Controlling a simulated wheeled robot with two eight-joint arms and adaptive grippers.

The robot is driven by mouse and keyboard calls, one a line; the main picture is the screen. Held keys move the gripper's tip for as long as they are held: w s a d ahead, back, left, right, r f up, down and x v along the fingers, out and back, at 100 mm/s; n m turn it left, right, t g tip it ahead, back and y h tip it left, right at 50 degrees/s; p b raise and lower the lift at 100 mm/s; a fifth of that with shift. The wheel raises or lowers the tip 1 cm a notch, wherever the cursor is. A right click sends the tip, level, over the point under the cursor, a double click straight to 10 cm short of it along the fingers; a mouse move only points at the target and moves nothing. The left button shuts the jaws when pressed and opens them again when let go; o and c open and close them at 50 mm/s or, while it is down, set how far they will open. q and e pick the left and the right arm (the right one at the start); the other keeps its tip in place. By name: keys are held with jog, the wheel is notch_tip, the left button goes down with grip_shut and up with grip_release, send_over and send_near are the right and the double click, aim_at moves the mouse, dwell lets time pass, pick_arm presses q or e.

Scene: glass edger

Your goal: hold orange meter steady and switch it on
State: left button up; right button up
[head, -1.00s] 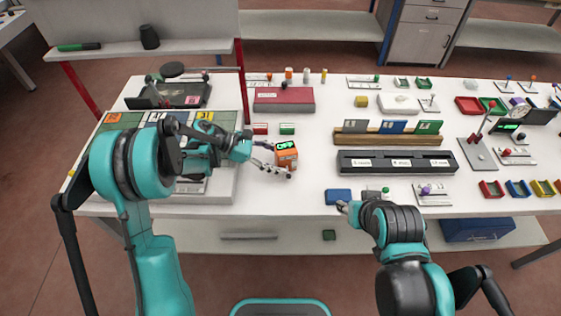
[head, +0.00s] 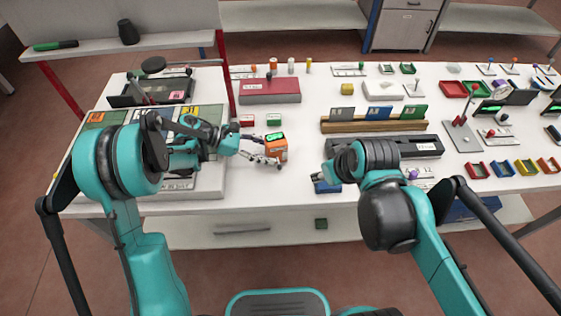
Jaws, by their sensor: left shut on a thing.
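The orange meter (head: 276,152) stands upright on the white table, left of centre, with a green-lit display on top. The display is too small to read now. My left gripper (head: 270,149) comes from the left and is shut on the meter, one dark finger behind it and one along its front. My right gripper (head: 322,177) is to the right and nearer the table's front edge, apart from the meter, just over a blue block. Its fingers are partly hidden by my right arm, so its opening cannot be made out.
The blue block (head: 327,187) lies near the front edge. A dark slotted tray (head: 405,148) and a wooden rack (head: 340,126) with upright cards stand to the right. A red box (head: 270,91) is behind the meter. Bare table lies between meter and blue block.

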aim_at(281, 166)
jog(key=w+a+r+n+g+y, duration=0.1)
jog(key=w+a+n+g+y, duration=0.1)
jog(key=w+a+n, duration=0.45)
jog(key=shift+m, duration=0.25)
jog(key=x, duration=1.2)
jog(key=shift+a, duration=0.1)
grip_shut()
